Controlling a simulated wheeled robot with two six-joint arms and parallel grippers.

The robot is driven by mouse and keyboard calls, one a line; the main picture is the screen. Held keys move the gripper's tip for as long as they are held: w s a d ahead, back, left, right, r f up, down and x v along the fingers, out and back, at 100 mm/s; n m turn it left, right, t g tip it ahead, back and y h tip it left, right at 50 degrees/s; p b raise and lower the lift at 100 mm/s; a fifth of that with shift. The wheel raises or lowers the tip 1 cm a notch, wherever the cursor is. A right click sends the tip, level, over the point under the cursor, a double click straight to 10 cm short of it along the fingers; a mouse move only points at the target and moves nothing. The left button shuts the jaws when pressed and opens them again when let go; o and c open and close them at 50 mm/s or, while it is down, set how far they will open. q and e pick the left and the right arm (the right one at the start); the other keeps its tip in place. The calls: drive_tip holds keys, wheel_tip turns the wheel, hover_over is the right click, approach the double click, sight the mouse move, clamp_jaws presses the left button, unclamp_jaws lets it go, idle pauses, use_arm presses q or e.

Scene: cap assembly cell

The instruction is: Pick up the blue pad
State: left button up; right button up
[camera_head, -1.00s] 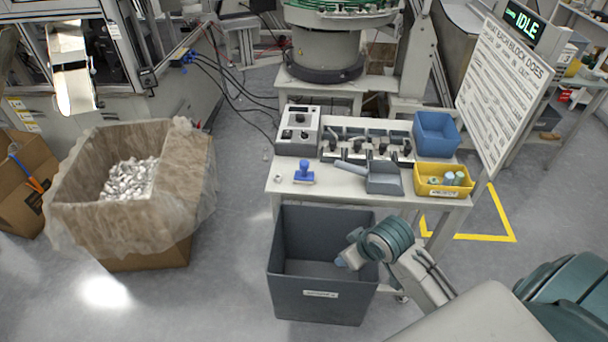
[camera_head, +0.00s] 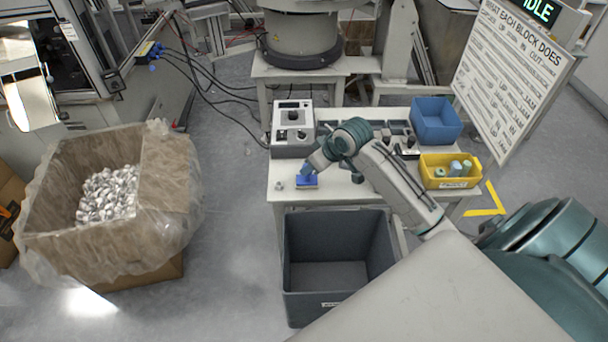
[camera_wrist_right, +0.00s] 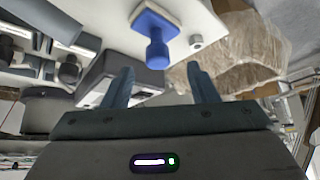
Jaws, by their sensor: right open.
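The blue pad (camera_head: 307,182) has a flat base and an upright knobbed handle, and sits near the left front of the white worktable. It also shows in the right wrist view (camera_wrist_right: 154,30), above and slightly left of the space between the fingers. My right gripper (camera_head: 308,169) is close by the pad and hides part of it in the head view. In the right wrist view its two fingers (camera_wrist_right: 163,80) are apart with nothing between them. The pad looks free of the fingers. My left gripper is not in view.
A small metal nut-like part (camera_head: 279,185) lies left of the pad. A grey control box (camera_head: 292,130) stands behind it. A blue bin (camera_head: 436,121) and yellow bin (camera_head: 450,170) are at right. A dark open bin (camera_head: 338,225) stands below the front edge.

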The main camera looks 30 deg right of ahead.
drive_tip(key=x, duration=0.2)
drive_tip(key=shift+w+a+f, duration=0.15)
drive_tip(key=shift+w+f, duration=0.1)
drive_tip(key=p+x, duration=0.1)
drive_tip(key=x, duration=0.1)
drive_tip(key=p+x, duration=0.1)
drive_tip(key=x, duration=0.1)
drive_tip(key=shift+w+f, duration=0.2)
drive_tip(key=shift+f, duration=0.15)
drive_tip(key=shift+w+f, duration=0.1)
drive_tip(key=shift+f, duration=0.05)
drive_tip(key=c, duration=1.1)
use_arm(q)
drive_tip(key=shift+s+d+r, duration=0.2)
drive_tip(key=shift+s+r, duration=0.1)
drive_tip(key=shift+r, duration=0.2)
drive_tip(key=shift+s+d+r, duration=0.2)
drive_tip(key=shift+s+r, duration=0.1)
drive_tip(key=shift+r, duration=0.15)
use_arm(e)
drive_tip(key=shift+c, duration=0.2)
